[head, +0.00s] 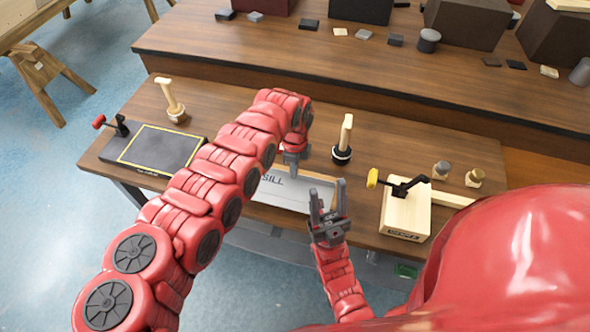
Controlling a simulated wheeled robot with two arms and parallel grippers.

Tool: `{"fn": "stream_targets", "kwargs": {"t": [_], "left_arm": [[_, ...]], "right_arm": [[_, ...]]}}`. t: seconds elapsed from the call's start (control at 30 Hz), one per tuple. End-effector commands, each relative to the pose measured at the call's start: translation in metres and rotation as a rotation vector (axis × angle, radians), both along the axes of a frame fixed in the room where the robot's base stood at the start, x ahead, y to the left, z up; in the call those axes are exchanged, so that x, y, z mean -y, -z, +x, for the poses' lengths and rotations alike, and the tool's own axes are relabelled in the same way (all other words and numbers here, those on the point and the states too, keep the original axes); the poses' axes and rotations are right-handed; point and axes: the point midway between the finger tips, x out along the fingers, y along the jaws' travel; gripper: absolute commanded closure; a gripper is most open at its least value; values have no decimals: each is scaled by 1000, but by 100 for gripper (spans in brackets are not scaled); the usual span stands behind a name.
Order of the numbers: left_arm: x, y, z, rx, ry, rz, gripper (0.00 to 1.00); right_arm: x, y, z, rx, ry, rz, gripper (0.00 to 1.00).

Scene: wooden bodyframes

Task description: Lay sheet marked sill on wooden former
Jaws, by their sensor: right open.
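The light grey sheet marked SILL (278,194) lies at the front middle of the table, with a tan strip along its far edge. My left arm passes over its left part and hides some of it. My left gripper (291,163) points down at the sheet's far edge; its jaws are too small to judge, and I cannot tell whether it touches. My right gripper (326,205) is open and empty, in front of the sheet's right end. A pale wooden block (405,213), which looks like the former, stands to the right, carrying a black toggle clamp (405,187) with a yellow handle.
A dark board (160,150) with a yellow outline and a red-handled clamp (112,124) lies at the left. Wooden-handled tools (343,140) (171,101) stand behind. Small knobbed pieces (474,178) sit at the right. A raised shelf (330,60) holds dark boxes.

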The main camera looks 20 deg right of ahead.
Motion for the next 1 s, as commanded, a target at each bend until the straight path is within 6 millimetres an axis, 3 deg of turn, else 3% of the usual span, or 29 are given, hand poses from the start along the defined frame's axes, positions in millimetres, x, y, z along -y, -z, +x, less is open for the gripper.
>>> {"fn": "stream_targets", "kwargs": {"t": [1.0], "left_arm": [[0, 1, 0, 1, 0, -1, 100]], "right_arm": [[0, 6, 0, 0, 0, 0, 50]]}}
